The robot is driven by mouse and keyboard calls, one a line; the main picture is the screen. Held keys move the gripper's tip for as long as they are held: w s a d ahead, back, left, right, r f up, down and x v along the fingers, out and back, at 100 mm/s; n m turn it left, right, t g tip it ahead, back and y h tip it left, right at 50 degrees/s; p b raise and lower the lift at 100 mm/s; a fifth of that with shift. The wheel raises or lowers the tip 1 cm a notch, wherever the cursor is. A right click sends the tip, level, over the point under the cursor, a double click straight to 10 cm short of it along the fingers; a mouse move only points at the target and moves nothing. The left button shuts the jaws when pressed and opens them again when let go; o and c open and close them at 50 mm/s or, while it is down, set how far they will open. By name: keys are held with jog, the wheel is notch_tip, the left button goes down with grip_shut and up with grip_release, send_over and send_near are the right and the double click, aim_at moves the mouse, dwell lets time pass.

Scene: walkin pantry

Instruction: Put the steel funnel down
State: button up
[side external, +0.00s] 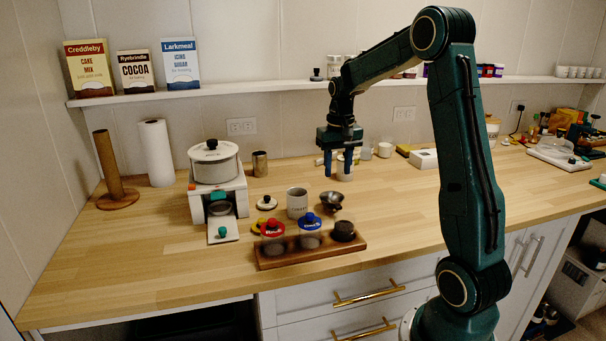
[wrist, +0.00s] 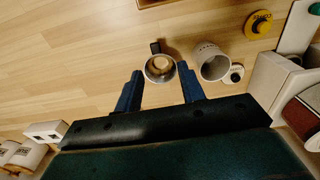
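The steel funnel (side external: 332,201) is on the wooden counter just right of the grey-white mug (side external: 297,203). In the wrist view the funnel's shiny rim (wrist: 160,69) shows mouth-on, with a dark part beyond it. My gripper (side external: 338,168) points down above the counter, behind the funnel in the side view. Its blue fingers (wrist: 162,88) are apart, with bare counter between them and the funnel framed just past the tips. Neither finger appears to touch the funnel. The funnel's lower part is hidden.
The mug (wrist: 212,63) and a knobbed lid (wrist: 236,73) stand close beside the funnel. A wooden rack (side external: 310,248) with jars is in front. A scale with a white pot (side external: 214,163) stands left. Bare counter (side external: 400,205) lies to the right.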

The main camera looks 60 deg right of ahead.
jog(key=s+a+r+n+t, duration=0.1)
jog(key=s+a+r+n, duration=0.15)
jog(key=a, duration=0.45)
jog(key=s+a+r+n+t, duration=0.1)
jog(key=s+a+r+n, duration=0.2)
jog(key=a, duration=0.4)
jog(key=s+a+r+n+t, duration=0.1)
jog(key=s+a+r+t, duration=0.2)
jog(key=a, duration=0.5)
jog(key=s+a+f+n, duration=0.1)
jog(key=s+a+n, duration=0.1)
jog(key=s+a, duration=0.3)
jog(key=s, duration=0.3)
jog(key=shift+a, duration=0.2)
